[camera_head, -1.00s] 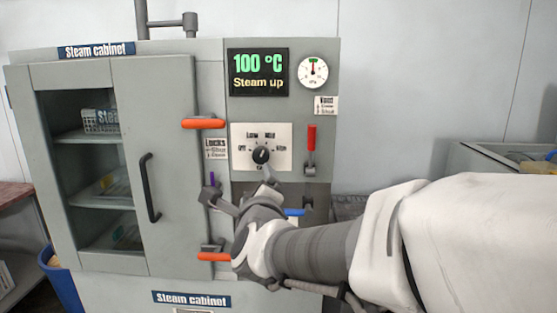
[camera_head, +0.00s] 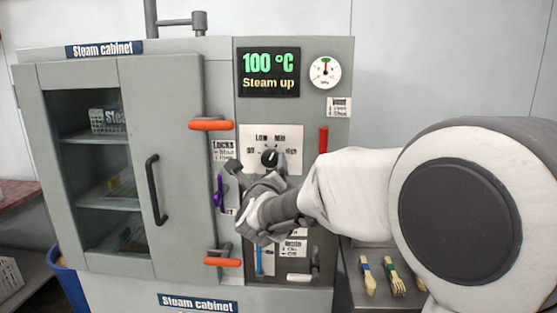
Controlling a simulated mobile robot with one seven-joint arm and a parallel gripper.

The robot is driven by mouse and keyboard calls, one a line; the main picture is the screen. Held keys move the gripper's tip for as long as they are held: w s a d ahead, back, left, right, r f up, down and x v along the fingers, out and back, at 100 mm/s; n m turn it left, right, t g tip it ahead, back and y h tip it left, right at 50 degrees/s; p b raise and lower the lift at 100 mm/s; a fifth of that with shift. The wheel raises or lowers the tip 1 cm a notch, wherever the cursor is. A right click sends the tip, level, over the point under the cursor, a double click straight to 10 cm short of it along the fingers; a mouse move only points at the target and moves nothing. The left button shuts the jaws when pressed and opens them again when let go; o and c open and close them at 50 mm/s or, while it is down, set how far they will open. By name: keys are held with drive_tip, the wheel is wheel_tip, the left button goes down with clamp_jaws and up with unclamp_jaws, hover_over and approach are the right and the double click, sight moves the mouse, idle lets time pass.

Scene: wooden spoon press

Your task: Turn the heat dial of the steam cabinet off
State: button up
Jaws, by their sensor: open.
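The steam cabinet (camera_head: 175,70) stands in front of me with its glass door shut. Its black heat dial (camera_head: 269,157) sits on a white plate marked low, med and high. The lower part of the plate is hidden by my arm. The dial's light mark points up and slightly right, near "med". The display (camera_head: 269,72) reads 100 °C, "Steam up". My gripper (camera_head: 256,178) is open just below the dial; whether a finger touches the dial I cannot tell.
Orange lock handles stand at the upper (camera_head: 211,125) and lower (camera_head: 223,262) door edge. A purple lever (camera_head: 220,193) is left of my gripper, a red lever (camera_head: 323,139) right of the dial. A pressure gauge (camera_head: 325,72) is above.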

sight(270, 160)
drive_tip(key=w, duration=0.6)
drive_tip(key=shift+w+p, duration=0.35)
drive_tip(key=shift+w, duration=0.05)
drive_tip(key=c, duration=1.4)
drive_tip(key=shift+o, duration=0.2)
